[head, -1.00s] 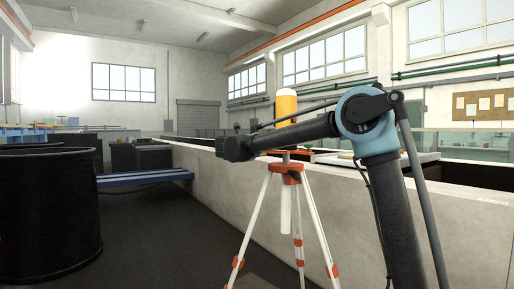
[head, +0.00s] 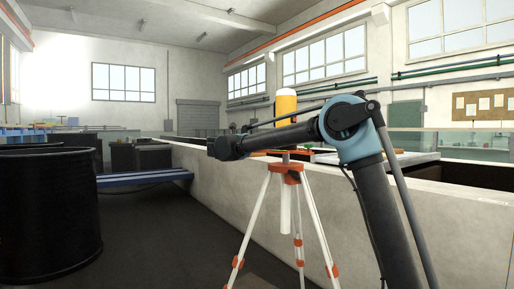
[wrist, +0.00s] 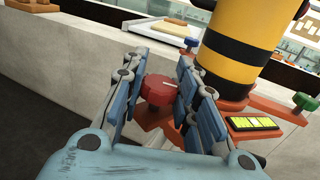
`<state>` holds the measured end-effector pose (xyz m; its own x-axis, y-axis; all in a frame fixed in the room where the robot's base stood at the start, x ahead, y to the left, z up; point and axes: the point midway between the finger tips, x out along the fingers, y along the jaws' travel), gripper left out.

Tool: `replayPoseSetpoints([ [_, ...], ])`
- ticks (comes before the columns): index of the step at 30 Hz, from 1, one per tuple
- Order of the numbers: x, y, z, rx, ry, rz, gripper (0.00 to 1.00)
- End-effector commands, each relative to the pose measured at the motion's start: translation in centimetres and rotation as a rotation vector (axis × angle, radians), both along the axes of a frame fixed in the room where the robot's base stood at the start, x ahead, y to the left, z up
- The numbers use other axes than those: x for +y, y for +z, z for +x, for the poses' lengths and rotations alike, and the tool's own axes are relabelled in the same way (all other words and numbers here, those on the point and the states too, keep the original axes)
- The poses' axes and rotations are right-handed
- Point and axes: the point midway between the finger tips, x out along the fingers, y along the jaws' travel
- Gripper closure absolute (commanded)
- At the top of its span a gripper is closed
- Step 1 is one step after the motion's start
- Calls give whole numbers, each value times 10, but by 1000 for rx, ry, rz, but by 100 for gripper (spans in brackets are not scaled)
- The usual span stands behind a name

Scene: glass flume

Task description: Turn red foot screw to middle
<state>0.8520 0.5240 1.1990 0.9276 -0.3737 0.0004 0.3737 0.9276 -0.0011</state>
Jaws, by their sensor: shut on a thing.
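The red foot screw (wrist: 160,90) is a round knob with a pale line on its top, in the middle of the wrist view. My gripper (wrist: 161,88) is shut on it, one blue-padded finger on each side. The screw sits at a corner of the orange base under a yellow-and-black banded instrument (wrist: 245,48). A level vial (wrist: 252,124) with a bright yellow-green face lies on the base; I cannot make out its bubble. In the head view the instrument (head: 286,104) stands on a tripod, partly behind my arm, and the fingers cannot be made out.
A green knob (wrist: 306,101) sits at the base's right corner. The orange-and-white tripod (head: 257,225) stands beside a long pale wall (head: 215,172).

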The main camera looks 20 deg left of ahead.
Motion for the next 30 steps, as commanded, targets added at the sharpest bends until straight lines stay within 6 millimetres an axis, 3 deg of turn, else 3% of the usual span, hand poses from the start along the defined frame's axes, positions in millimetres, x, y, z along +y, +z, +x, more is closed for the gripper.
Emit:
replayPoseSetpoints([
  [29,0,0,0,0,1,0,96],
  [30,0,0,0,0,1,0,68],
])
